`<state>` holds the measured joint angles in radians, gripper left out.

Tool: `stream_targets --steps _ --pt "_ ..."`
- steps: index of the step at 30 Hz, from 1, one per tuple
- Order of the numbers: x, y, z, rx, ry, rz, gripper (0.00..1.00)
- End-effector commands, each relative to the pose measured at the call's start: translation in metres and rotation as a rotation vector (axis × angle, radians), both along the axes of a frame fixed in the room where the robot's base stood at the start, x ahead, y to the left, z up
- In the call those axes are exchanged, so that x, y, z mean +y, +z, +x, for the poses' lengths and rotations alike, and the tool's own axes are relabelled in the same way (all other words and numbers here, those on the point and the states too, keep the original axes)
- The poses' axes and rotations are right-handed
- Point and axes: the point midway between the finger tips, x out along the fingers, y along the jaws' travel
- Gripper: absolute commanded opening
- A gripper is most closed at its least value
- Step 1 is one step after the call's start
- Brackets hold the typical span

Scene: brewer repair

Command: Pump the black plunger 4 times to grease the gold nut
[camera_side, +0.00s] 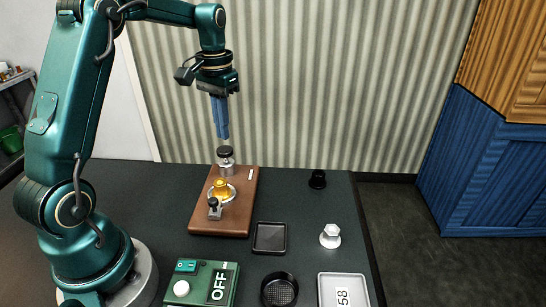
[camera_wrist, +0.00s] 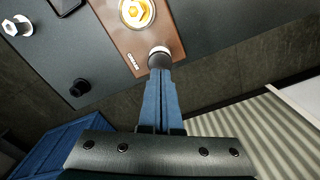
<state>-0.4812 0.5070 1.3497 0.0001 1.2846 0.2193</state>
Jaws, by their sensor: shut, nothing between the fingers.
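The black plunger (camera_side: 225,152) is a dark round knob on a silver cylinder at the far end of the brown wooden board (camera_side: 245,205). The gold nut (camera_side: 221,186) sits on a round base on the same board, nearer the front; it also shows in the wrist view (camera_wrist: 137,12). My gripper (camera_side: 223,136) has blue fingers that point down, shut and empty, just above the plunger. In the wrist view my fingertips (camera_wrist: 160,72) overlap the plunger's dark top (camera_wrist: 159,59). I cannot tell whether they touch it.
A small clamp-like part (camera_side: 214,207) stands at the board's front. A black square tray (camera_side: 270,238), silver hex piece (camera_side: 330,236), black knob (camera_side: 317,180), round mesh dish (camera_side: 279,289), scale (camera_side: 343,291) and green box reading OFF (camera_side: 203,284) stand around it. A corrugated wall is behind.

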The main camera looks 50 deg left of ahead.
Motion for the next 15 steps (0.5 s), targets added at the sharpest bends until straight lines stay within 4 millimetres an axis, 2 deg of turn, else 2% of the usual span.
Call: stream_targets --steps 6,15 --pt "-0.0002 0.0113 -0.0003 0.0 0.0 0.0 0.0" --pt "-0.0002 0.0126 -0.0004 0.0 0.0 0.0 0.0"
